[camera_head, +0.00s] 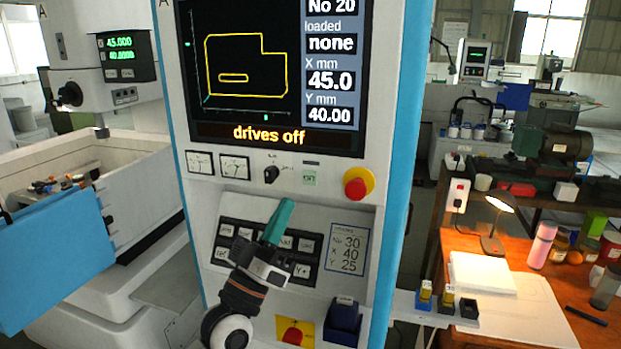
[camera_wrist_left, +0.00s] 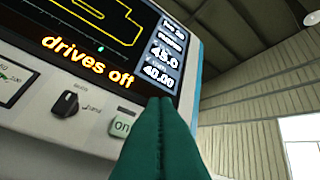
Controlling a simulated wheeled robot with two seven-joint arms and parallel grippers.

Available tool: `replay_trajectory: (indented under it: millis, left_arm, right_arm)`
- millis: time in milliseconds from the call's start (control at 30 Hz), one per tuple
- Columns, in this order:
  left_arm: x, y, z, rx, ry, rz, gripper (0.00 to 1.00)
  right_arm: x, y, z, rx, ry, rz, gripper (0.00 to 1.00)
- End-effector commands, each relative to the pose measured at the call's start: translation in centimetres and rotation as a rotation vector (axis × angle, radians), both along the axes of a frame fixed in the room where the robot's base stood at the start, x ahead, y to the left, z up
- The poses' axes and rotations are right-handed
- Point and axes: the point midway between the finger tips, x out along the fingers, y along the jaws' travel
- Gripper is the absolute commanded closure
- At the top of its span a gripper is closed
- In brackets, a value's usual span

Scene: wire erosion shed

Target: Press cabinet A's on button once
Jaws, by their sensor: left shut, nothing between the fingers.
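Cabinet A (camera_head: 388,120) is a white cabinet with blue edges, and its screen (camera_head: 275,75) reads "drives off". The on button (camera_head: 310,178) is a small pale green square below the screen, between a black rotary switch (camera_head: 271,174) and a red mushroom button (camera_head: 357,183). My left gripper (camera_head: 284,207) is shut and empty, its green fingers pointing up in front of the panel, below and left of the on button in the head view. In the left wrist view the fingers (camera_wrist_left: 160,108) are just right of the on button (camera_wrist_left: 122,125). I cannot tell the gap to the panel. My right gripper is out of view.
A sloped keypad (camera_head: 228,230) lies behind my left gripper. Below are a yellow plate with a red switch (camera_head: 294,332) and a dark blue holder (camera_head: 343,322). Two dial gauges (camera_head: 234,166) sit left of the rotary switch. A wooden bench (camera_head: 470,243) with a lamp stands at right.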

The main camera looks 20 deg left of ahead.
Motion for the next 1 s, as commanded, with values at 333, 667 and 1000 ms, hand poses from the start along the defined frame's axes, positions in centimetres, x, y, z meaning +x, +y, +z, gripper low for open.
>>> replay_trajectory:
  millis: [333,667,1000]
  left_arm:
    - [1.5,0.0,-0.2,0.0,0.0,0.001,1.0]
    - [6.1,-0.2,-0.3,0.001,0.0,0.001,1.0]
    - [8.7,-0.3,-0.2,0.001,0.002,0.001,1.0]
  right_arm:
    - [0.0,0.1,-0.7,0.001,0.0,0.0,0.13]
    - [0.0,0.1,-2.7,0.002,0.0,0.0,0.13]
    - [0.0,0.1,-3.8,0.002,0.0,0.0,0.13]
